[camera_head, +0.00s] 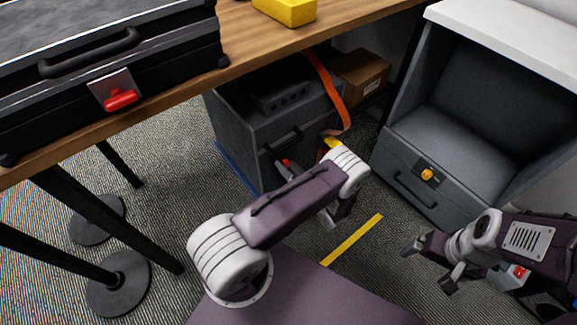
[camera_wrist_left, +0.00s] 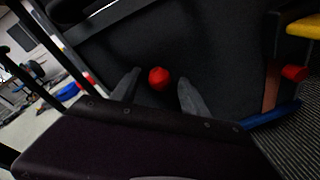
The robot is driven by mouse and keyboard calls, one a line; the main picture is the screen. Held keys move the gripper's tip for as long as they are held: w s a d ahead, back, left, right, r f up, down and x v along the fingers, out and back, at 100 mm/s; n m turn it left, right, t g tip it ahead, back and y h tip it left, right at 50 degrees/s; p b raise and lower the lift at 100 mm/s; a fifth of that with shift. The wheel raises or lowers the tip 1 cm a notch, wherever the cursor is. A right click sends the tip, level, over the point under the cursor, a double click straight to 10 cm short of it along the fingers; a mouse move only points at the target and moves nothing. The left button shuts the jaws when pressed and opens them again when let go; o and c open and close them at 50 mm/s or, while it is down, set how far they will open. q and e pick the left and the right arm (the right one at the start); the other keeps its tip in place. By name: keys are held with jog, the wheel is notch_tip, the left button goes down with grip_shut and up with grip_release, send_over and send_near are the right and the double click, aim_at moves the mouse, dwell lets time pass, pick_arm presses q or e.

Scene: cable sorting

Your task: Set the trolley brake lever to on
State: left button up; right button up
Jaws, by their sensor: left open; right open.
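The dark grey trolley (camera_head: 235,125) stands under the wooden table, with a blue strip along its base. A small red knob (camera_head: 287,162) shows near its front, beside a finger of my left gripper (camera_head: 306,192). My left arm hides part of the trolley and of this gripper. In the left wrist view, a red knob (camera_wrist_left: 158,78) lies between the open fingertips, with nothing gripped. A second red piece (camera_wrist_left: 295,72) is further right there. I cannot tell which is the brake lever or its setting. My right gripper (camera_head: 430,265) is open and empty at the right.
A grey cabinet (camera_head: 440,170) with a drawer and yellow knob stands right. An orange strap (camera_head: 325,85) hangs beside the trolley, near a cardboard box (camera_head: 362,72). A black case (camera_head: 160,45) sits on the table (camera_head: 245,35). Floor with yellow tape (camera_head: 352,240) is open between.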

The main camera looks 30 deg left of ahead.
pick_arm(q)
jog(key=p+v, duration=0.2)
jog(key=v, duration=0.7)
jog(key=shift+p, duration=0.35)
